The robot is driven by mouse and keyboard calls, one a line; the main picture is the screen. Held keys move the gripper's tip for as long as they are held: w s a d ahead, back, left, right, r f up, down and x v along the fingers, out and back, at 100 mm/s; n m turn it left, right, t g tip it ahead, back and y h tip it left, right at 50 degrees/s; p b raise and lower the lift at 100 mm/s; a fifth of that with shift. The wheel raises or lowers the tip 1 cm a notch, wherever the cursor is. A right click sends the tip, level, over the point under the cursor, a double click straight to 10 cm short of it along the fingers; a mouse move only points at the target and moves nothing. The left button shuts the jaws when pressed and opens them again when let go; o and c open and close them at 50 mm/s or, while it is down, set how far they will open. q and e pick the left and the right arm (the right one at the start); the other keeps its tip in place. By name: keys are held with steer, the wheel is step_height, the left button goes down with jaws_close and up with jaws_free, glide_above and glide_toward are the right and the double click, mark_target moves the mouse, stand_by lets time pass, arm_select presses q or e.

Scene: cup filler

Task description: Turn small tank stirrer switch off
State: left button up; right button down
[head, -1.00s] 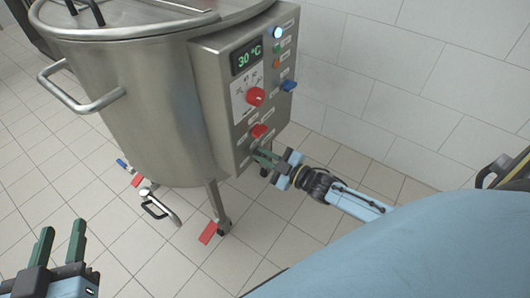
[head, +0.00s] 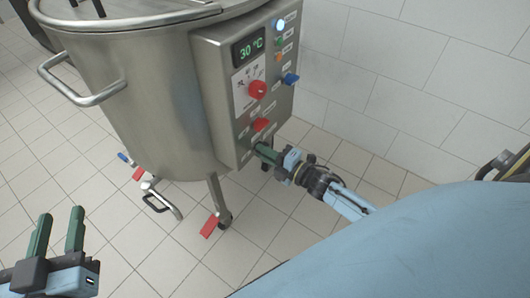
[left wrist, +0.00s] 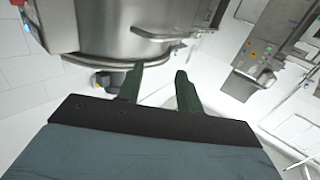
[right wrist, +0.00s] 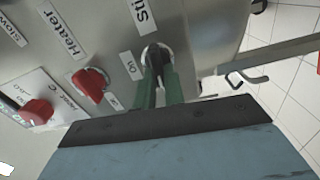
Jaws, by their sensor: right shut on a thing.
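The small tank (head: 150,95) is a round steel vessel with a control box (head: 222,75) on its side. In the right wrist view, a stirrer switch (right wrist: 146,52) with a silvery ring sits beneath a partly cut-off label starting "Sti", near an "On" mark. My right gripper (right wrist: 160,72) is shut on this switch, its green fingers hiding most of the knob. In the head view, the right gripper (head: 262,151) is at the box's lower edge and the switch is hidden. My left gripper (head: 58,232) is open and empty at the lower left, away from the tank.
A red heater knob (right wrist: 90,84) sits beside the switch, with another red knob (right wrist: 36,112) further left. The floor in front is clear.

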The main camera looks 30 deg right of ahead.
arm_select(q)
steer(key=shift+d+r+t, duration=0.1)
steer(key=shift+r+t, duration=0.2)
steer(key=shift+r, duration=0.15)
arm_select(e)
steer(key=shift+f+n, duration=0.1)
steer(key=shift+n, duration=0.4)
steer(key=c, duration=1.5)
jaws_free()
